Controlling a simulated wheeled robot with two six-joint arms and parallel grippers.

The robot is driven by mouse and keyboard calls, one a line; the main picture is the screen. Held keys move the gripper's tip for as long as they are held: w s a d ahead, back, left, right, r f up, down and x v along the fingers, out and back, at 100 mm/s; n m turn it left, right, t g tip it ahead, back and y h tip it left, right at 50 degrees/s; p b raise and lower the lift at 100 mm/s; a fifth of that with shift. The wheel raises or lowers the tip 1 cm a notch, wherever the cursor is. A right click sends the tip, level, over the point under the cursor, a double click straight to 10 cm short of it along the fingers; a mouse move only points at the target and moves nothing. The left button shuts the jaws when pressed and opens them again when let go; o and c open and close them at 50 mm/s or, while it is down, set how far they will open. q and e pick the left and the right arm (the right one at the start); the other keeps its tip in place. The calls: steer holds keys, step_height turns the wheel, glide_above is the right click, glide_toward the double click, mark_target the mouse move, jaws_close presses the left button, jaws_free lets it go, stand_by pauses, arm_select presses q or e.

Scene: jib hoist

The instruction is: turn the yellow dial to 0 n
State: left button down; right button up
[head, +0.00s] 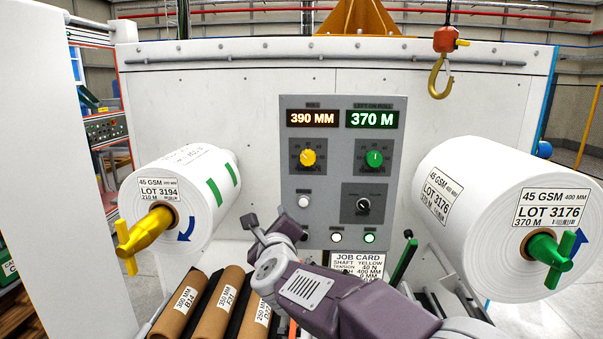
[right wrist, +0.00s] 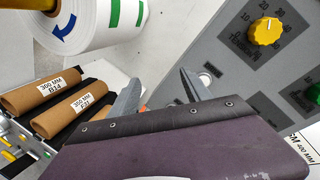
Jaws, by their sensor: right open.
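The yellow dial (head: 307,157) sits on the left of the grey control panel (head: 344,101), below the orange 390 MM display. It also shows at the upper right of the right wrist view (right wrist: 265,31), with numbers around it. I cannot tell its exact setting. My right gripper (head: 266,222) is open and empty, below and left of the dial and apart from it. Its two fingers (right wrist: 160,88) also show in the right wrist view, with the dial beyond them to the right. My left gripper is not in view.
A green dial (head: 374,158) sits right of the yellow one. A white button (head: 303,201) and a black knob (head: 363,204) are below. White rolls stand on a yellow shaft (head: 148,232) at left and a green shaft (head: 547,250) at right. Brown cores (head: 217,303) lie below.

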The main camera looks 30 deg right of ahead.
mark_target(308, 159)
steer(key=s+d+r+m+h, duration=0.2)
steer(key=s+r+m+h, duration=0.15)
steer(key=r+m, duration=0.35)
steer(key=s+d+r+m+h, duration=0.2)
steer(key=s+r+m, duration=0.2)
steer(key=r+m, duration=0.35)
steer(key=shift+g, duration=0.3)
steer(key=x, duration=0.3)
steer(key=p+x, duration=0.1)
steer(key=x, duration=0.2)
steer(key=f+p+x, duration=0.1)
steer(key=x, duration=0.2)
steer(key=shift+w+a, duration=0.1)
steer(key=shift+w, duration=0.45)
jaws_close()
